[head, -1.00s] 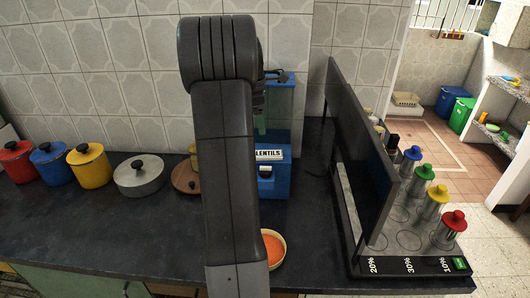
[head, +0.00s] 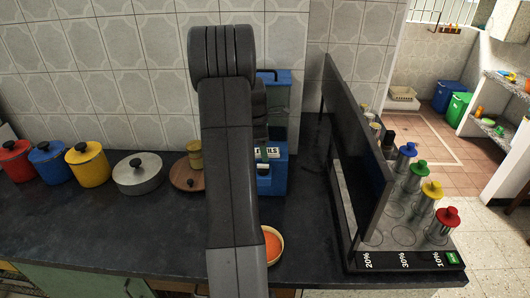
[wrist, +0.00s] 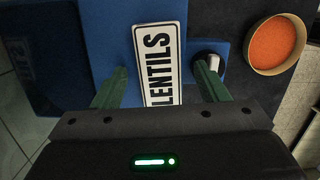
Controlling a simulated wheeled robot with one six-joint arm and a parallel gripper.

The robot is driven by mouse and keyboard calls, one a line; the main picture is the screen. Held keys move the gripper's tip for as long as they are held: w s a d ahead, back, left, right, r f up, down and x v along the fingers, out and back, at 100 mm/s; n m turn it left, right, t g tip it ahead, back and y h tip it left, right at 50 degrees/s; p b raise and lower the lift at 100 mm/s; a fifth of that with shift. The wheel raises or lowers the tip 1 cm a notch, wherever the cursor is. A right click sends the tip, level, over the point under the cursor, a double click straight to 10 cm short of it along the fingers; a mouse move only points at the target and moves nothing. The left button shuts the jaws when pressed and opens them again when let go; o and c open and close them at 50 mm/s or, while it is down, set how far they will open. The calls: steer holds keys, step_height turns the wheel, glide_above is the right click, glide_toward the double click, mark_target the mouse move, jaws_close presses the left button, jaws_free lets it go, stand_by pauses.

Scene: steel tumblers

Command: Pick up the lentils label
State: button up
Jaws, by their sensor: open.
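The lentils label (wrist: 158,62) is a white plate with black lettering on the front of a blue box (head: 280,178). In the head view the label (head: 268,153) is partly covered by my arm. My gripper (wrist: 160,82) is open in the wrist view, with one green finger on each side of the label. The label lies between the fingers with a gap on both sides. I cannot tell how far the fingertips are from the box face.
A bowl of orange lentils (wrist: 274,45) stands right of the box in the wrist view. A dark upright panel (head: 358,150) with steel tumblers with coloured lids (head: 417,175) stands at the right. Several lidded pots (head: 88,165) line the left of the counter.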

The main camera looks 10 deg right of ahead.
steer(key=c, duration=1.1)
steer(key=shift+o, duration=0.2)
